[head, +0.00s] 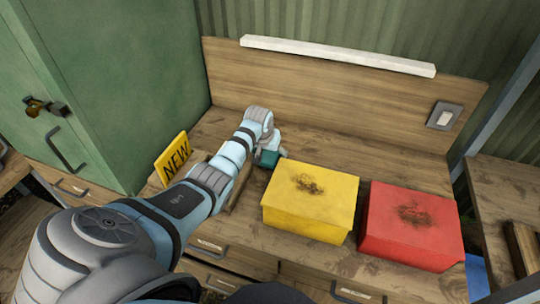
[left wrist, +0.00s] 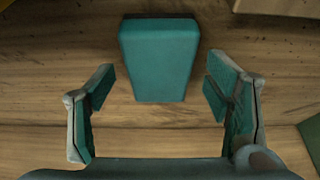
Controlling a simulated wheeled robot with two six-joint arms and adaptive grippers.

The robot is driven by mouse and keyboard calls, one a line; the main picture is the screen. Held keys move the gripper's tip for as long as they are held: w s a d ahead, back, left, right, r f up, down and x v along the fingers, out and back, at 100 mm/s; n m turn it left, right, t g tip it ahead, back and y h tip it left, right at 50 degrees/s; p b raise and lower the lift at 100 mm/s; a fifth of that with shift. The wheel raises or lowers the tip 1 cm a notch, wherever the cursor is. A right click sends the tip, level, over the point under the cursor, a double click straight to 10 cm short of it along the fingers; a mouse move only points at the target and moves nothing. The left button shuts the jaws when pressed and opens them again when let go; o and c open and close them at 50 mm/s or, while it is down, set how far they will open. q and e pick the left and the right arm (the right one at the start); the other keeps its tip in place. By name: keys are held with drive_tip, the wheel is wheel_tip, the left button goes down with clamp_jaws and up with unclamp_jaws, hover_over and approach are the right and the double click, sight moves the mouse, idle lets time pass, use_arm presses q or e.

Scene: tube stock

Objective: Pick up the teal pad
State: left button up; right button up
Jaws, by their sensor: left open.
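The teal pad (left wrist: 160,60) lies on the wooden bench in the left wrist view, narrowing toward my gripper. My left gripper (head: 270,156) is open over the bench, to the left of the yellow box in the head view. In the left wrist view its two teal-lined fingers stand apart on either side of the pad's near end, with bench visible between each finger and the pad. In the head view the gripper's teal parts and the pad cannot be told apart. My right gripper is not in view.
A yellow box (head: 311,200) and a red box (head: 410,225) stand to the right on the bench (head: 325,150). A yellow NEW sign (head: 173,159) stands at the left, beside a green cabinet (head: 110,80). Bare bench lies behind the boxes.

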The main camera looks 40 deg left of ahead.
use_arm(q)
drive_tip(key=shift+w+f, duration=0.1)
drive_tip(key=shift+f, duration=0.2)
idle(0.4)
drive_tip(key=c, duration=1.3)
